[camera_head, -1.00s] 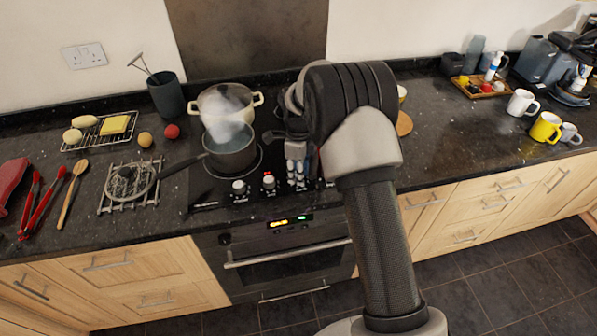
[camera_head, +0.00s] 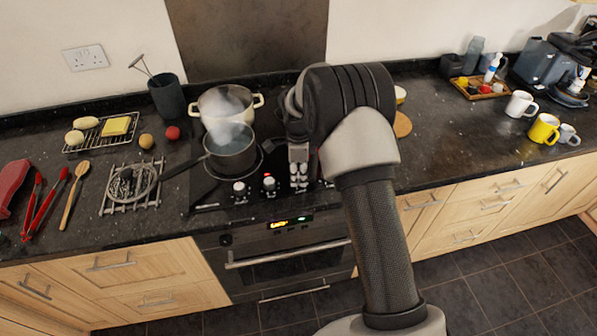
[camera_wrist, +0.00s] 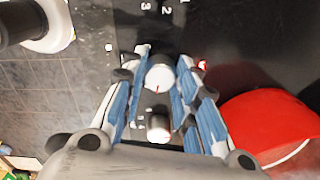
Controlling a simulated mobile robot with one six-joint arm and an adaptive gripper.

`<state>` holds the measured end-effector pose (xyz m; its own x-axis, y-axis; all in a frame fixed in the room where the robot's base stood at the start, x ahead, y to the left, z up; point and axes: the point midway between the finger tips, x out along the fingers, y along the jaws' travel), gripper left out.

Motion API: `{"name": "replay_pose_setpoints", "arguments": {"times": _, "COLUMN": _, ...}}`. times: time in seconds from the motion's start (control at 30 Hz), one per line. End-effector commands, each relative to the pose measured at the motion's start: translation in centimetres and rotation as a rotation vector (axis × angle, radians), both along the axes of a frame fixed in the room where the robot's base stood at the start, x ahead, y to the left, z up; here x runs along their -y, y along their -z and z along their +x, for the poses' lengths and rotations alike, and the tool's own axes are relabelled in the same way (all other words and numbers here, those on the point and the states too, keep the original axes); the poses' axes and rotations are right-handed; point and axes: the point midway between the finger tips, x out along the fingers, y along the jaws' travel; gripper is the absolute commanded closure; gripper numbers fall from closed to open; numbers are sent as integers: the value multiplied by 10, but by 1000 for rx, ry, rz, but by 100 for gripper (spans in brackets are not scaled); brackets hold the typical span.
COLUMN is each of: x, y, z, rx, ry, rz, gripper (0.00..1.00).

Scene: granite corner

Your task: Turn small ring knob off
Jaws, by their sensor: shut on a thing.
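The knob between my fingertips, a round one with a white face and a red mark, shows in the wrist view (camera_wrist: 160,77). My gripper (camera_wrist: 164,60) has one finger on each side of it and is shut on it. In the head view my gripper (camera_head: 299,184) points down at the right part of the knob row, and its fingers hide that knob. A second silver knob (camera_wrist: 158,130) lies lower between the fingers in the wrist view. Two other knobs, a left one (camera_head: 239,188) and a middle one (camera_head: 269,184), stand clear to the left in the head view.
The oven handle (camera_head: 285,255) runs below.

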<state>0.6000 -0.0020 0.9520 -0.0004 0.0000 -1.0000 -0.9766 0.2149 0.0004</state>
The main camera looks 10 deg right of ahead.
Motion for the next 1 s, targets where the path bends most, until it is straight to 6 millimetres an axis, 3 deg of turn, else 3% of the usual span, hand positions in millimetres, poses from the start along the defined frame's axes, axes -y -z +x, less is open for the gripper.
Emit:
{"name": "replay_pose_setpoints", "arguments": {"times": 0.4, "x": 0, "y": 0, "z": 0, "rx": 1, "ry": -196, "rz": 0, "gripper": 96}}
{"name": "replay_pose_setpoints", "arguments": {"times": 0.93, "x": 0, "y": 0, "z": 0, "rx": 1, "ry": -221, "rz": 0, "gripper": 96}}
{"name": "replay_pose_setpoints", "arguments": {"times": 0.97, "x": 0, "y": 0, "z": 0, "rx": 1, "ry": -221, "rz": 0, "gripper": 70}}
{"name": "replay_pose_setpoints", "arguments": {"times": 1.0, "x": 0, "y": 0, "z": 0, "rx": 1, "ry": -221, "rz": 0, "gripper": 68}}
